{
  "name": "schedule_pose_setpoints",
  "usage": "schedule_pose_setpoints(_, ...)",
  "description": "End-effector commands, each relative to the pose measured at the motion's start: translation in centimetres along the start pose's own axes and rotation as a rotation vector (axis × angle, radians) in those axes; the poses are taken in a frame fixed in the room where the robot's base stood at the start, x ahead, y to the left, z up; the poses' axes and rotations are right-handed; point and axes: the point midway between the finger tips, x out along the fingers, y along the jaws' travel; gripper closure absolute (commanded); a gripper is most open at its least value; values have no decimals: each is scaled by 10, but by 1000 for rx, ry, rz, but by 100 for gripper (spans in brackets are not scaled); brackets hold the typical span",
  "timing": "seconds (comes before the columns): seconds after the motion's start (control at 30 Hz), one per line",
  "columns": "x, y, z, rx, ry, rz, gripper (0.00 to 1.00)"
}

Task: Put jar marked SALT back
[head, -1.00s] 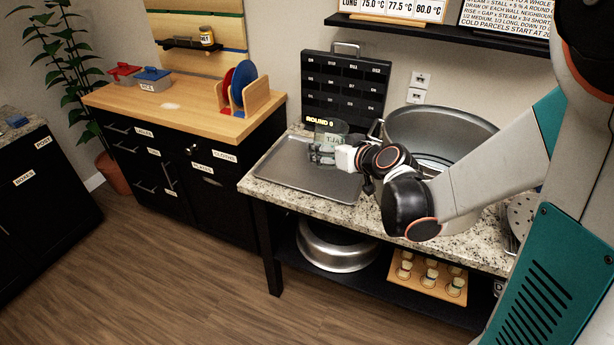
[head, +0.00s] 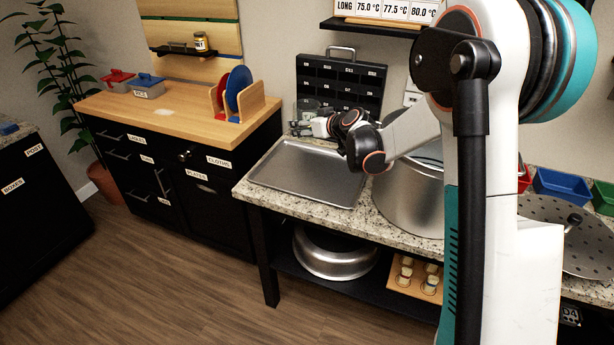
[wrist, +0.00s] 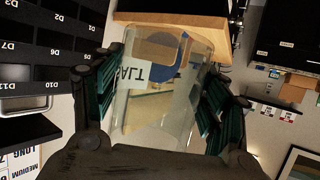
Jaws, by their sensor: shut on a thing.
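The jar marked SALT is a clear glass jar (wrist: 150,108) with a white label; the label's letters appear upside down in the wrist view. My gripper (wrist: 158,95) is shut on it, with one finger on each side of the glass. The jar looks empty, and I see through it. In the head view my gripper (head: 303,127) is above the back left end of the granite counter, in front of the black board. There the jar (head: 307,106) is small and faint against the dark board.
A metal tray (head: 300,172) lies on the granite counter, left of a large stockpot (head: 408,200). The black board (head: 342,82) with marked compartments stands behind. A wooden-topped cabinet (head: 180,118) to the left carries lidded boxes and a plate rack (head: 238,100). A wall shelf holds a yellow-labelled jar (head: 201,41).

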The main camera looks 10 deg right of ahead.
Motion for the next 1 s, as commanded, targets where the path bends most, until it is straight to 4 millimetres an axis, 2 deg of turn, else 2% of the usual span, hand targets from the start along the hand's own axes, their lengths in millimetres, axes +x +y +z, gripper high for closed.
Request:
schedule_pose_setpoints(0.03, 7, 0, 16, 0, 0, 0, 65)
schedule_pose_setpoints(0.1, 14, 0, 32, 0, 0, 0, 65)
schedule_pose_setpoints(0.4, 40, 0, 97, 1, 0, 0, 65)
schedule_pose_setpoints(0.53, 47, 0, 114, 1, 0, 0, 65)
schedule_pose_setpoints(0.77, 52, 0, 126, 1, 0, 0, 65)
schedule_pose_setpoints(1.0, 65, 0, 157, 1, 0, 0, 65)
